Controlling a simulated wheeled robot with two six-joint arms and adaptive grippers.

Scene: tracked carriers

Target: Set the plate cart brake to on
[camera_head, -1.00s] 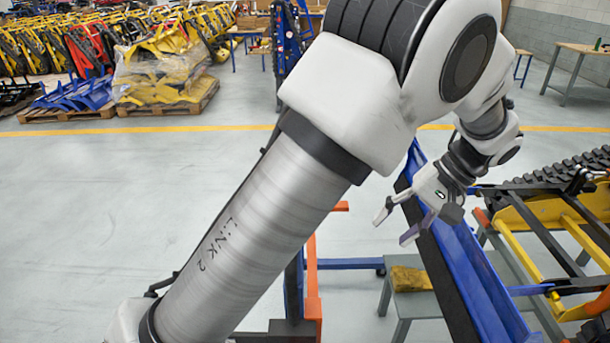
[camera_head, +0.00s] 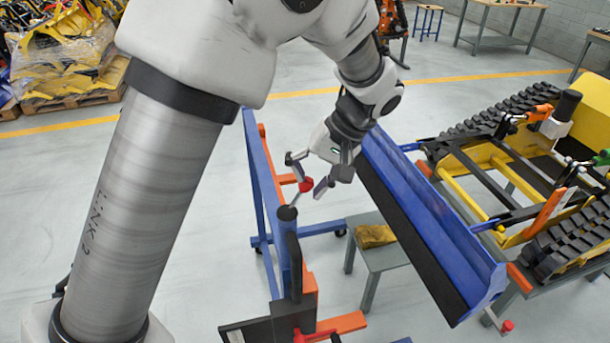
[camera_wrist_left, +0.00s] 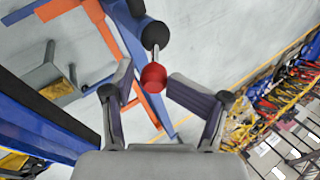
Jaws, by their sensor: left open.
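The plate cart (camera_head: 259,182) is a blue and orange frame at the lower middle of the head view. Its brake lever is a short light rod rising from a dark round pivot on the cart's post, with a red knob (camera_head: 305,184) at its end. My left gripper (camera_head: 307,174) is open at the knob. In the left wrist view the red knob (camera_wrist_left: 153,78) sits between the two spread fingertips of my left gripper (camera_wrist_left: 150,86), with gaps at both sides. I cannot tell whether either finger touches it. My right gripper is out of view.
A long blue plate with a black edge (camera_head: 420,245) slopes close to the right of my gripper. A grey stool (camera_head: 385,257) with a yellow item stands below it. A yellow tracked carrier (camera_head: 511,163) is at the right. Open floor lies behind.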

